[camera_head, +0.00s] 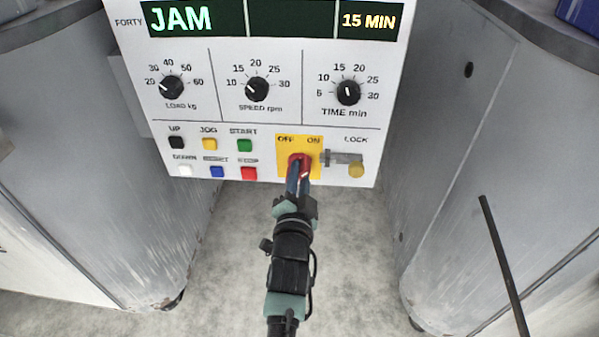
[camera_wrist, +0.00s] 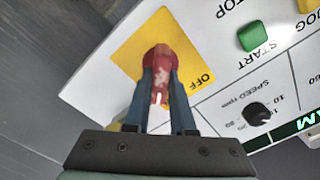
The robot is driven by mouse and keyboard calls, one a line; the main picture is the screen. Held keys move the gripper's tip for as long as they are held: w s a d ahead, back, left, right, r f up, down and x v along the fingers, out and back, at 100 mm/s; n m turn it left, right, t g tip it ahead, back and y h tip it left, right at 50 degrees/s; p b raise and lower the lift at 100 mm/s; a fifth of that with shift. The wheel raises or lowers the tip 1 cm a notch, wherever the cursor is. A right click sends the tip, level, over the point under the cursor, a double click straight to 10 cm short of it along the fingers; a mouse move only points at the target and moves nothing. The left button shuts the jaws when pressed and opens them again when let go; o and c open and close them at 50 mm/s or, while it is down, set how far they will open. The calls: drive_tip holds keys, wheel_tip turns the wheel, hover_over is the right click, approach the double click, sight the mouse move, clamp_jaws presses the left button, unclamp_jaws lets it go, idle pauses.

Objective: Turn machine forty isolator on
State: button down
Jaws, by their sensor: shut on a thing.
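The isolator is a red rotary handle (camera_head: 301,161) on a yellow plate (camera_head: 285,143) marked OFF at left and ON at right. It sits low on the white panel labelled FORTY. My gripper (camera_head: 299,173) reaches up to it from below and is shut on the red handle. In the wrist view the blue fingers (camera_wrist: 160,90) lie on both sides of the red handle (camera_wrist: 160,60), and OFF is readable at the plate's lower right. The fingers cover part of the handle, so I cannot tell exactly which mark it points to.
A brass padlock (camera_head: 356,170) hangs at LOCK, right of the plate. The red STOP button (camera_head: 249,173) and green START button (camera_head: 244,145) are to the left. The screen (camera_head: 190,18) reads JAM. Grey drums (camera_head: 470,120) stand on both sides; a dark rod (camera_head: 502,262) is at right.

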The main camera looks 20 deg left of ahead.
idle(0.4)
drive_tip(key=c, duration=0.8)
unclamp_jaws()
drive_tip(key=shift+o, duration=0.2)
drive_tip(key=b+v, duration=0.3)
drive_tip(key=v, duration=1)
drive_tip(key=shift+b, duration=0.35)
drive_tip(key=shift+r, duration=0.15)
